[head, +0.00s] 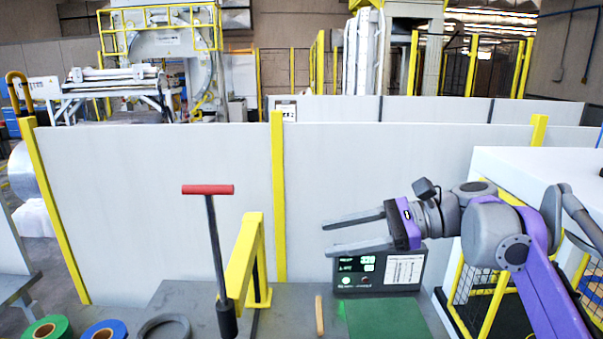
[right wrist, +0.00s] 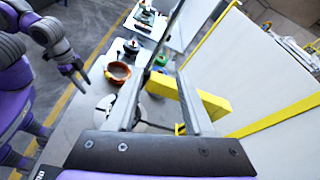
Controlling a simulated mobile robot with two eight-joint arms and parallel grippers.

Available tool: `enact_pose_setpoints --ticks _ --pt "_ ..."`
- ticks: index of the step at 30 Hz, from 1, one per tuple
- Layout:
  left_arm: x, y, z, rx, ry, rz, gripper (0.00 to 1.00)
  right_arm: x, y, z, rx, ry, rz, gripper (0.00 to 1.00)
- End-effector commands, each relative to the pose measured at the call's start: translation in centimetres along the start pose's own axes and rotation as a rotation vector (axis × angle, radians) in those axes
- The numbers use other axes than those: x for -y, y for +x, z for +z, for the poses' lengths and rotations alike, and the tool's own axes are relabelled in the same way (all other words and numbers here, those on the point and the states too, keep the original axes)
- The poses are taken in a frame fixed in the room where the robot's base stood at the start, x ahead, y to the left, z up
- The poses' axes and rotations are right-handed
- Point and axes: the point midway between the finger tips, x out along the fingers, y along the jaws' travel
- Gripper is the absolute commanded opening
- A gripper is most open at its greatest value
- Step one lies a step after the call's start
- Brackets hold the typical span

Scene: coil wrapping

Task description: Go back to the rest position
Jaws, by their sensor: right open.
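My right gripper (head: 329,236) is raised at the right of the head view, with its two long grey fingers spread apart and nothing between them. It points left, in front of the light grey panel and at the upper left of the display box. In the right wrist view the two fingers (right wrist: 160,85) also stand apart and empty. My left gripper (right wrist: 76,70) shows small at the left of the right wrist view, above the floor; whether its fingers are open is too small to tell. It is not in the head view.
A yellow bracket (head: 240,262) and a red-handled rod (head: 209,190) stand on the grey bench. The display box (head: 352,284), green mat (head: 385,320), dark ring (head: 163,328), blue roll (head: 105,332) and green roll (head: 47,329) are nearby. A light grey panel (head: 150,200) rises behind.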

Motion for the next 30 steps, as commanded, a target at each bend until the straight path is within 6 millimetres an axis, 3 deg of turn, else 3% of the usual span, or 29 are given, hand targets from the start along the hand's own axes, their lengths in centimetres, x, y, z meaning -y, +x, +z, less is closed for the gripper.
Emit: enact_pose_setpoints --ticks 3,8,13,18,24,30 --pt "0.0 0.0 0.0 0.0 0.0 0.0 0.5 -4.2 1.9 -4.1 -0.179 -0.135 0.038 0.52" --pt "0.0 0.0 0.0 0.0 0.0 0.0 0.5 -10.8 3.1 -11.0 -0.447 -0.381 0.138 0.52" --pt "0.0 0.0 0.0 0.0 0.0 0.0 0.5 -18.0 2.6 -18.3 -0.712 -0.687 0.313 0.52" --pt "0.0 0.0 0.0 0.0 0.0 0.0 0.5 -24.4 0.8 -24.8 -0.936 -1.015 0.545 0.52" --pt "0.0 0.0 0.0 0.0 0.0 0.0 0.5 -29.1 -1.2 -29.4 -1.091 -1.305 0.789 0.52" --pt "0.0 0.0 0.0 0.0 0.0 0.0 0.5 -30.5 -1.9 -30.8 -1.138 -1.407 0.886 0.52"
